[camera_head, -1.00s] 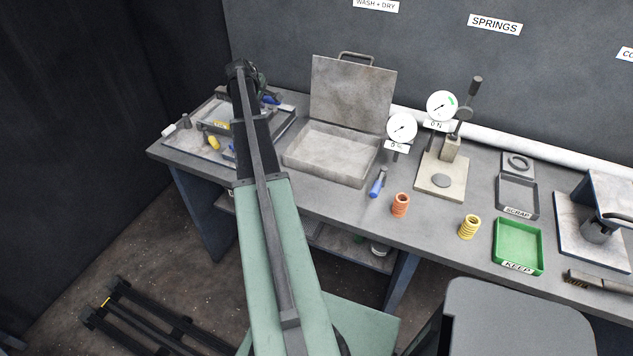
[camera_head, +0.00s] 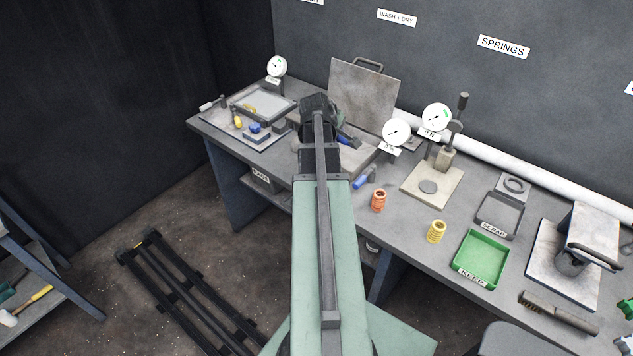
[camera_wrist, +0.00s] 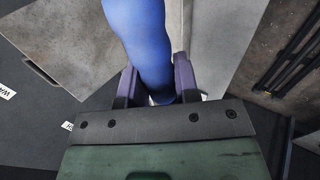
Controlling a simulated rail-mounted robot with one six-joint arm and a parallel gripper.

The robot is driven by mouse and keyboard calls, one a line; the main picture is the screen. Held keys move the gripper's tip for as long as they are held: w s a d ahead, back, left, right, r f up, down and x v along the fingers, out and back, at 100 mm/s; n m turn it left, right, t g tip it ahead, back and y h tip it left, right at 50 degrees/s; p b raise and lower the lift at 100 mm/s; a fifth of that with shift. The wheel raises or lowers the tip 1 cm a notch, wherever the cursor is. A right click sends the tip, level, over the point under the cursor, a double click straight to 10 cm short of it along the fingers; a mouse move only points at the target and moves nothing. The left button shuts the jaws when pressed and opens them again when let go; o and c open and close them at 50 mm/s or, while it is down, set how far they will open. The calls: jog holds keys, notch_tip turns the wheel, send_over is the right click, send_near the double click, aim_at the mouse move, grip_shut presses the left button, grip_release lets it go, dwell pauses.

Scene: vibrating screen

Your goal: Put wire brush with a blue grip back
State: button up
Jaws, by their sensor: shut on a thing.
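My gripper (camera_wrist: 157,82) is shut on a blue grip (camera_wrist: 142,35), which runs up between the two fingers in the wrist view. In the head view the blue grip (camera_head: 344,141) shows just right of my gripper, above the open grey metal tray (camera_head: 357,166) with its raised lid (camera_head: 358,92). I take it for the wire brush; its bristle end is not clear in either view. My arm hides the left part of the tray.
An orange spring (camera_head: 379,200), a yellow spring (camera_head: 436,231) and two gauges stand to the right. A green KEEP tray (camera_head: 482,259) is further right. A mat with small parts (camera_head: 232,130) lies left.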

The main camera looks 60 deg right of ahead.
notch_tip(320, 180, down, 20)
jog(key=b, duration=2)
jog(key=shift+w+f, duration=0.1)
jog(key=shift+f, duration=0.15)
jog(key=shift+r+p, duration=0.3)
jog(key=shift+f, duration=0.2)
jog(key=o, duration=0.6)
jog(key=shift+o, duration=0.2)
jog(key=shift+r, duration=0.1)
jog(key=shift+r, duration=0.35)
jog(key=p+v, duration=1)
jog(key=v, duration=0.1)
jog(key=shift+a+r, duration=0.2)
